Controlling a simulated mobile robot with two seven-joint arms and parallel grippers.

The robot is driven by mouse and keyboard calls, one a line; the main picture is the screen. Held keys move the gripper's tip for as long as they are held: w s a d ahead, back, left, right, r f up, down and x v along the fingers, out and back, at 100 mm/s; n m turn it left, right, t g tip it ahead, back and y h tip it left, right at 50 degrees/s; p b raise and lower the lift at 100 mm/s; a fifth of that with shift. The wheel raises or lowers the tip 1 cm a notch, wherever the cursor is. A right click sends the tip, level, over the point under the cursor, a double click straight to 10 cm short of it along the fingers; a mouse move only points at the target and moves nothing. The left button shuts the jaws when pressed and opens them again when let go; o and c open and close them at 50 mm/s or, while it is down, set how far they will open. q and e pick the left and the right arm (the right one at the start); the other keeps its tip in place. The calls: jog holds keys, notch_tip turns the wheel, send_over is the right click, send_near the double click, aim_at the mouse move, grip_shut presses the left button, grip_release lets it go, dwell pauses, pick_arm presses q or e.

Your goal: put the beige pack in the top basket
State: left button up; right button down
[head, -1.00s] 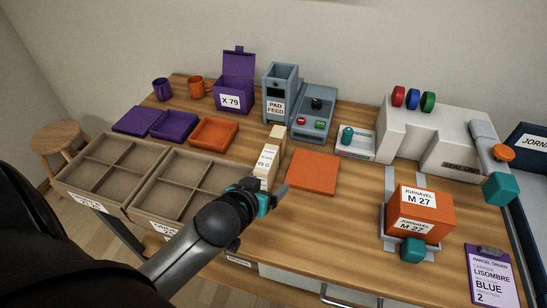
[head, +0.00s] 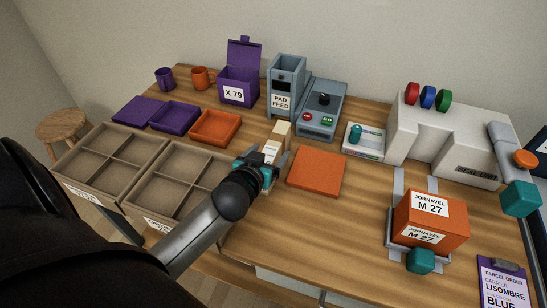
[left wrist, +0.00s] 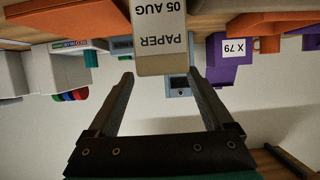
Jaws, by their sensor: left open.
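The beige pack (head: 271,152) stands on the table, left of the orange square pad. In the left wrist view the pack (left wrist: 160,45) shows upside down with a "PAPER 05 AUG" label. My left gripper (head: 264,163) is open at its near side, with one finger to each side of it. In the left wrist view the fingertips (left wrist: 160,75) are apart and the pack's end lies between them; contact is not visible. I cannot identify a top basket. My right gripper is out of view.
Two divided beige trays (head: 190,190) stand at the left. An orange tray (head: 215,127), purple tray (head: 174,117) and pad feeder (head: 285,88) lie behind. The orange pad (head: 317,171) is close right. A press (head: 450,140) and orange box (head: 430,215) stand farther right.

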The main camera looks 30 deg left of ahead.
aim_at(272, 146)
pick_arm(q)
jog(key=shift+a+b+x, duration=0.15)
jog(key=shift+b+x, duration=0.2)
jog(key=shift+x, duration=1.2)
jog(key=shift+a+b+x, duration=0.1)
jog(key=shift+b+x, duration=0.2)
jog(key=shift+x, duration=1.25)
jog(key=shift+r, duration=0.1)
grip_shut()
